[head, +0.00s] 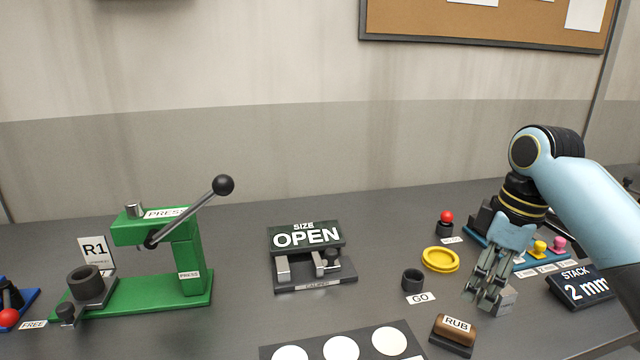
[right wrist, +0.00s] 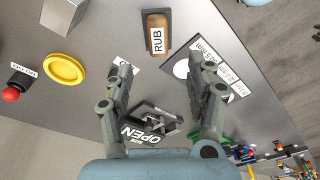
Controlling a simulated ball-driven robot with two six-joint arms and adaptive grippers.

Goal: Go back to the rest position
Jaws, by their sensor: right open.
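My right gripper (head: 484,300) hangs fingers-down over the right part of the table. In the right wrist view its two fingers (right wrist: 160,75) are spread apart with nothing between them. In the head view a grey metal block (head: 506,300) shows just behind and right of the fingertips; in the right wrist view a grey block (right wrist: 63,13) lies well off to the side of the fingers. My left gripper is in neither view.
Nearby are a brown RUB block (head: 453,332), a dark GO cup (head: 413,281), a yellow dish (head: 440,260), a red-knobbed button (head: 446,222) and a STACK display (head: 581,288). An OPEN caliper stand (head: 307,240) is mid-table; a green press (head: 190,262) stands left.

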